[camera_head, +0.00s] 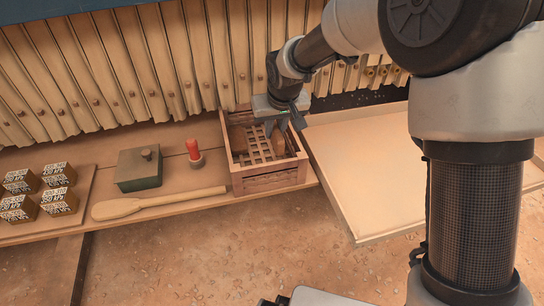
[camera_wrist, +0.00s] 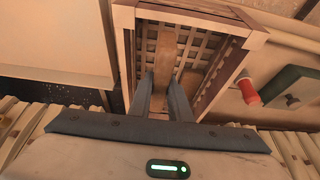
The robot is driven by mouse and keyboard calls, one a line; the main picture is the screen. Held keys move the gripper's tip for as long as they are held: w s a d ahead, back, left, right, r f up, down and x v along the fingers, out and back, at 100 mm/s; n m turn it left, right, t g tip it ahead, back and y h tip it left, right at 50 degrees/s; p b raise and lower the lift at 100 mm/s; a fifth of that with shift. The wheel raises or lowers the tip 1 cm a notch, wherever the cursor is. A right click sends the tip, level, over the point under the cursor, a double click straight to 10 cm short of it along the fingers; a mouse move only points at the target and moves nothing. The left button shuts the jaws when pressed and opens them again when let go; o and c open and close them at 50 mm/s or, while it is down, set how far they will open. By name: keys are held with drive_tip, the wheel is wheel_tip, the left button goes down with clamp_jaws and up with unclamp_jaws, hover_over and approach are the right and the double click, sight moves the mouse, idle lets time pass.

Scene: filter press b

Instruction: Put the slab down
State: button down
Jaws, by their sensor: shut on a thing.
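My gripper (camera_head: 277,124) is over the wooden crate (camera_head: 268,181), fingers pointing down into it. It is shut on a brown slab (camera_head: 277,143), which hangs inside the crate, right of its middle. In the wrist view the slab (camera_wrist: 164,52) shows between the two fingers (camera_wrist: 165,98), with the crate's lattice floor around it. I cannot tell whether the slab touches the floor.
Left of the crate are a red-handled stamp (camera_head: 194,152), a green lidded box (camera_head: 139,168), a wooden paddle (camera_head: 155,203) and several printed blocks (camera_head: 40,192). An empty pale tray (camera_head: 375,170) lies right of the crate. Hanging filter cloths (camera_head: 110,70) line the back.

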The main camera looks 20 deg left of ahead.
wheel_tip(320, 180, down, 10)
drive_tip(key=shift+r+b, duration=0.15)
drive_tip(key=shift+b, duration=0.6)
drive_tip(key=shift+f, duration=0.3)
drive_tip(key=c, duration=1.6)
unclamp_jaws()
drive_tip(key=shift+r, duration=0.1)
drive_tip(key=shift+c, duration=0.2)
